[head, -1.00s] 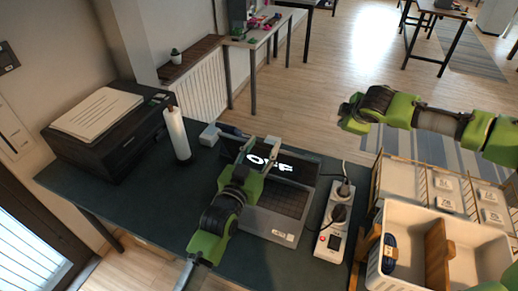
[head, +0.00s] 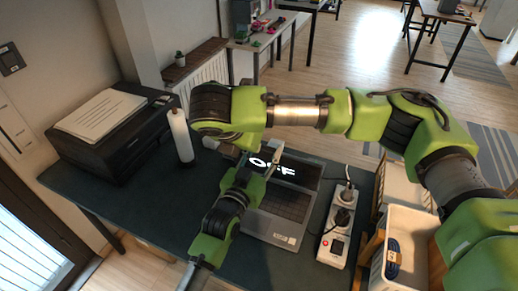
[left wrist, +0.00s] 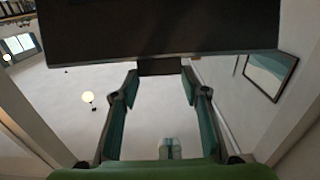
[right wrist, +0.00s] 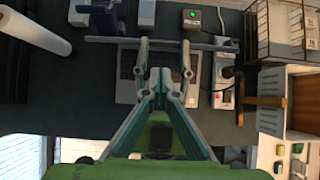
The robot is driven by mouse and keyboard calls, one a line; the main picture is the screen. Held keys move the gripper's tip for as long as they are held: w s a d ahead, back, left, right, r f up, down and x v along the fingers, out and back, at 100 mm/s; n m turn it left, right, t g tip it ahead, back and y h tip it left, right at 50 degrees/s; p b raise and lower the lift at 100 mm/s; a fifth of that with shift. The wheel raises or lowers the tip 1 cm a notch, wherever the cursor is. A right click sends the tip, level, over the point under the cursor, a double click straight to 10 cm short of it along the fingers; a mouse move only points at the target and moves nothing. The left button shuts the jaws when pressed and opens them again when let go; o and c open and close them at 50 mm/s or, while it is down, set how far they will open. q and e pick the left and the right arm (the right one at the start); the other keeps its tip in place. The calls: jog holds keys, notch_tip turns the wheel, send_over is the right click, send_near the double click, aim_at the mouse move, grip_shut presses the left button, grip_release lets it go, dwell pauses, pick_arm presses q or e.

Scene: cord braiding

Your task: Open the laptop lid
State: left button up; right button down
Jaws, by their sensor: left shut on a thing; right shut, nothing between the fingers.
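The laptop (head: 272,229) stands on the dark table with its keyboard showing. Its lid (head: 302,173) is raised, and the lit screen faces the front with white marks on it. My left gripper (head: 259,156) is at the lid's upper left part, shut on the lid. In the left wrist view a broad dark panel, apparently the lid (left wrist: 160,30), spans the top beyond the fingers. My right gripper (right wrist: 160,73) is shut and empty above the laptop. In the head view its hand is over the lid's left end and its fingertips are hidden.
A power strip (head: 333,240) with plugs stands right of the laptop. A white paper roll (head: 181,135) and a black printer (head: 112,150) are on the left. White bins (head: 409,220) stand on the right. My right arm crosses above the table's back.

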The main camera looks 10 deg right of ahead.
send_near(262, 153)
notch_tip(262, 153, down, 4)
jog(key=d, duration=0.2)
pick_arm(q)
jog(key=shift+d+r, duration=0.1)
jog(key=shift+r, duration=0.15)
pick_arm(e)
jog(key=shift+w+d+r, duration=0.1)
jog(key=shift+w+d, duration=0.1)
jog(key=shift+w, duration=0.2)
